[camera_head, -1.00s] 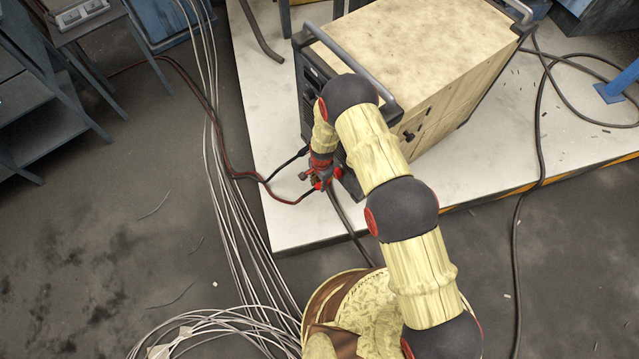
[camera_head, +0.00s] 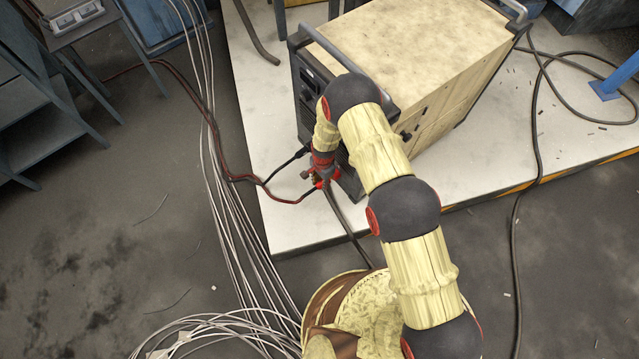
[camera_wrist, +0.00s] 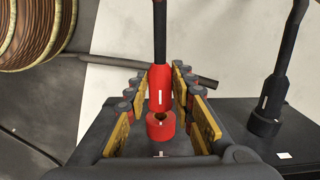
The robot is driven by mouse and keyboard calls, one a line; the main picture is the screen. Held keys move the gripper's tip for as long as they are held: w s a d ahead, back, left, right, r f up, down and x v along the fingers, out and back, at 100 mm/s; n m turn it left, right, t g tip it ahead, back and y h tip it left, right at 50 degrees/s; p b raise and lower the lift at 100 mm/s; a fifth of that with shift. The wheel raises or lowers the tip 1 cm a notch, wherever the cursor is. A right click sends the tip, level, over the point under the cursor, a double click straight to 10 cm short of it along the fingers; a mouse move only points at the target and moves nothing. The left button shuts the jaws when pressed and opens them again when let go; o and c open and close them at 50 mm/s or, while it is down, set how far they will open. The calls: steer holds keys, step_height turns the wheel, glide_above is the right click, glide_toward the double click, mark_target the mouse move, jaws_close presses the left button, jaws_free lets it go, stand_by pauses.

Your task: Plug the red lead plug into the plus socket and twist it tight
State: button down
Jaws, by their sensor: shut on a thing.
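The red lead plug (camera_wrist: 160,88) is between the two yellow-padded fingers of my gripper (camera_wrist: 165,110) in the wrist view. My gripper is shut on it, and a black lead runs up from its back. A red socket ring (camera_wrist: 160,126) lies just below the plug's end, with part of its dark opening showing; I cannot tell whether the tip has entered it. White marks on plug, ring and panel roughly line up. In the head view, my gripper (camera_head: 322,178) is at the lower front of the welding machine (camera_head: 420,50), mostly hiding plug and socket.
A black plug (camera_wrist: 268,118) sits on the black panel to the right of my gripper. A red cable (camera_head: 285,200) and a black cable (camera_head: 290,160) reach the machine's front from the left. The pale platform (camera_head: 275,225) has bare room in front. Grey cables cross the floor.

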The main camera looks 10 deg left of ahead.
steer(key=shift+w+d, duration=0.55)
steer(key=shift+w, duration=0.15)
steer(key=c, duration=1.8)
jaws_free()
steer(key=shift+o, duration=0.2)
steer(key=shift+a+b, duration=0.1)
steer(key=shift+b, duration=0.2)
steer(key=shift+a+f+g+h+b, duration=0.1)
steer(key=shift+f+g+h+b, duration=0.1)
steer(key=shift+g+h+b, duration=0.2)
steer(key=shift+h+b, duration=0.4)
steer(key=shift+b, duration=0.2)
steer(key=shift+w+g+b, duration=0.1)
steer(key=shift+g+b, duration=0.3)
steer(key=shift+b, duration=0.15)
steer(key=shift+w+a+r+g+h+b, duration=0.2)
steer(key=shift+g+h+b, duration=0.3)
steer(key=shift+h+b, duration=0.45)
